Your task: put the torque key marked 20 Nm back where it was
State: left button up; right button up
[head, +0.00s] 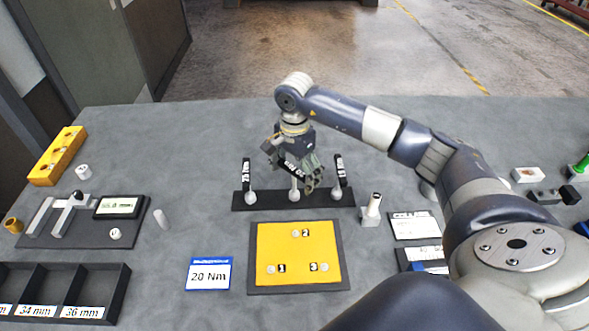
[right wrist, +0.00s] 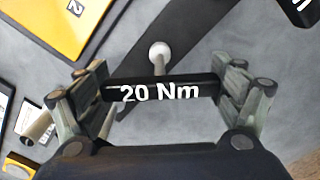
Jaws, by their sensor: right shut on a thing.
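The torque key marked 20 Nm (head: 292,167) has a black handle with white lettering. My right gripper (head: 295,170) is shut on this handle above the middle of a black rack (head: 272,202). In the right wrist view the handle (right wrist: 160,91) lies across between the two fingers, with its pale shaft running to a white ball (right wrist: 158,52) by the rack. I cannot tell whether the key is seated in the rack. The 25 Nm key (head: 246,173) stands at the rack's left and the 15 Nm key (head: 341,170) at its right. My left gripper is not in view.
A yellow board (head: 298,254) with numbered spots lies in front of the rack. A blue-edged 20 Nm card (head: 208,274) lies left of it. A small metal piece on a block (head: 371,211) stands just right of the rack. The grey table behind the rack is clear.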

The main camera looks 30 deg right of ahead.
jog(key=shift+f, duration=0.15)
jog(key=o, duration=1.1)
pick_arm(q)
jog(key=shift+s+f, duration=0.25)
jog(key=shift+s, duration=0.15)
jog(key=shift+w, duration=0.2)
